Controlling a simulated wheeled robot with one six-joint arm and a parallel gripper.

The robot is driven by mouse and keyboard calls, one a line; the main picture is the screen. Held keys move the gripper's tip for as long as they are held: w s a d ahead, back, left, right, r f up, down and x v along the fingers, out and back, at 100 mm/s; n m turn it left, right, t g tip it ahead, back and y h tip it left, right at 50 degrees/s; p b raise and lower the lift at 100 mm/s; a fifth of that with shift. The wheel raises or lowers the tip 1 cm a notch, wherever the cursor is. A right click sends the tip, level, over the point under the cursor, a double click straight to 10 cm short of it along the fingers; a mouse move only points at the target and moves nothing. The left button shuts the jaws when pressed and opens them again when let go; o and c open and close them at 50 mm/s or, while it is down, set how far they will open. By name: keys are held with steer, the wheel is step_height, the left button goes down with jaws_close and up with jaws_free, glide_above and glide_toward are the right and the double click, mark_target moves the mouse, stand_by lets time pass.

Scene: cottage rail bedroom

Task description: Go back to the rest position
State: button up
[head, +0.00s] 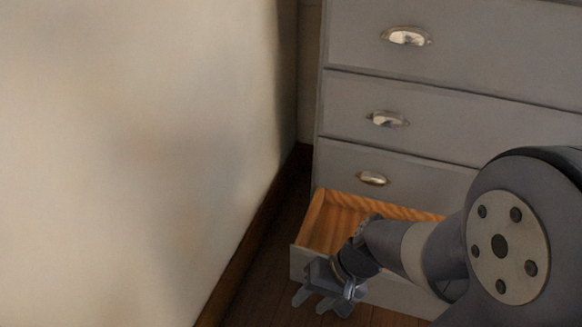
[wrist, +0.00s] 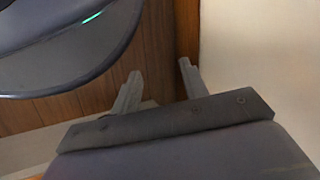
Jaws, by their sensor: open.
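My gripper (head: 325,300) is low in the head view, in front of the open bottom drawer of a grey chest. In the wrist view my gripper (wrist: 158,84) has its two fingers spread apart with nothing between them. The bottom drawer (head: 305,264) is pulled out and shows a bare wooden inside where I can see it. My arm crosses over the drawer and hides its right part. Whether the gripper touches the drawer front, I cannot tell.
The grey chest (head: 455,52) has several closed drawers above the open one, with metal cup handles. A pale wall (head: 120,150) with a dark baseboard (head: 243,252) stands close on the left. Dark wooden floor (head: 262,290) shows in a narrow strip between.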

steer(key=shift+w+d+r+t, duration=0.15)
steer(key=shift+w+d+r, duration=0.15)
steer(key=shift+d, duration=0.25)
steer(key=shift+w+d+r+t, duration=0.2)
steer(key=shift+d+r, duration=0.1)
steer(key=shift+d, duration=0.25)
